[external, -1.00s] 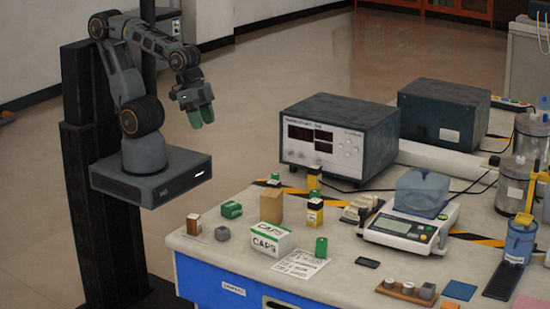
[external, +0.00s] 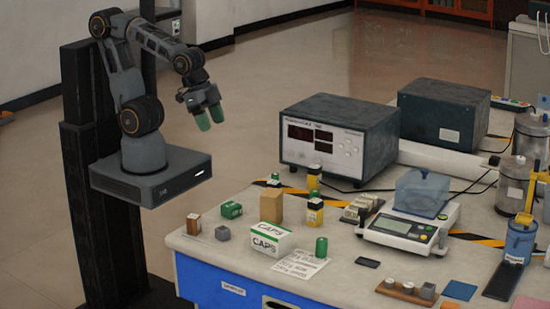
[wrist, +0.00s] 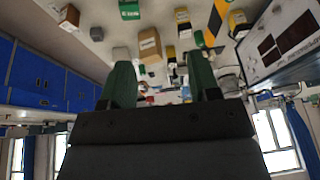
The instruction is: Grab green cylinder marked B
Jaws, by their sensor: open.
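A small upright green cylinder (external: 321,246) stands on the bench just right of the white CAPS box, at the corner of a printed sheet. Its marking is too small to read. My gripper (external: 209,117) has green fingertips, hangs in the air left of the bench, well above and away from the cylinder, and is open and empty. In the wrist view the fingers (wrist: 161,85) are spread with nothing held between them. A small green item (wrist: 199,38) shows beyond them; I cannot tell if it is the cylinder.
Near the cylinder are the CAPS box (external: 269,239), a brown box (external: 271,206), a green block (external: 231,210), a grey block (external: 222,233) and a yellow-black bottle (external: 315,212). A scale (external: 408,232) and a meter box (external: 335,140) stand behind. A wooden holder (external: 405,291) lies in front.

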